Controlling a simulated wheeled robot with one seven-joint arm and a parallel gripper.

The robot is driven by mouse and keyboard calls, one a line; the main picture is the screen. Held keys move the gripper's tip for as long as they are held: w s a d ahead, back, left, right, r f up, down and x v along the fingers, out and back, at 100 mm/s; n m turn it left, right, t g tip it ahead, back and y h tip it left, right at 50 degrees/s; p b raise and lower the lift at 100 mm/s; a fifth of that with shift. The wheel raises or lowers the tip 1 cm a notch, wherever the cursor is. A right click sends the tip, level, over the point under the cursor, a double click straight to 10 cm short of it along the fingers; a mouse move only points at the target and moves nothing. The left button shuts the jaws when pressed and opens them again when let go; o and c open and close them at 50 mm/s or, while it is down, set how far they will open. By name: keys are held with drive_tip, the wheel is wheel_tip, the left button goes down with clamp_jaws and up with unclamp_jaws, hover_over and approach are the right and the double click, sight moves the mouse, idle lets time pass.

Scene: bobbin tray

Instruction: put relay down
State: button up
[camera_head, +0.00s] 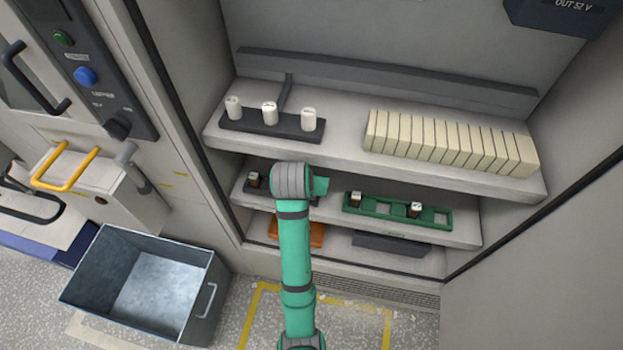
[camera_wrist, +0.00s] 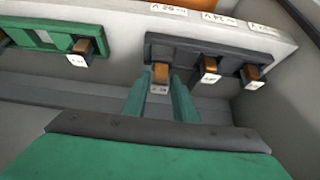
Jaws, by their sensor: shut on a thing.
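My gripper (camera_wrist: 162,82) is shut on a relay (camera_wrist: 160,73), a small block with an orange-brown top and a pale label. The held relay is at the left end of a dark tray (camera_wrist: 190,45) in the wrist view; I cannot tell whether it is fully seated. Two other relays (camera_wrist: 209,70) (camera_wrist: 254,76) stand in that tray to its right. In the head view the dark tray (camera_head: 240,190) is on the middle shelf, with one relay (camera_head: 254,180) showing. My arm hides the fingers and held relay there.
A green tray (camera_head: 382,212) with two relays (camera_head: 355,199) (camera_head: 415,210) stands to the right on the same shelf. The upper shelf (camera_head: 340,150) overhangs, bearing white bobbins (camera_head: 269,113) and a row of cream blocks (camera_head: 450,140). An orange bin (camera_head: 313,236) sits below; a grey crate (camera_head: 200,322) is on the floor.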

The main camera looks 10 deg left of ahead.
drive_tip(key=shift+w, duration=0.3)
drive_tip(key=shift+f, duration=1.75)
drive_tip(key=o, duration=1.1)
drive_tip(key=shift+f, duration=0.15)
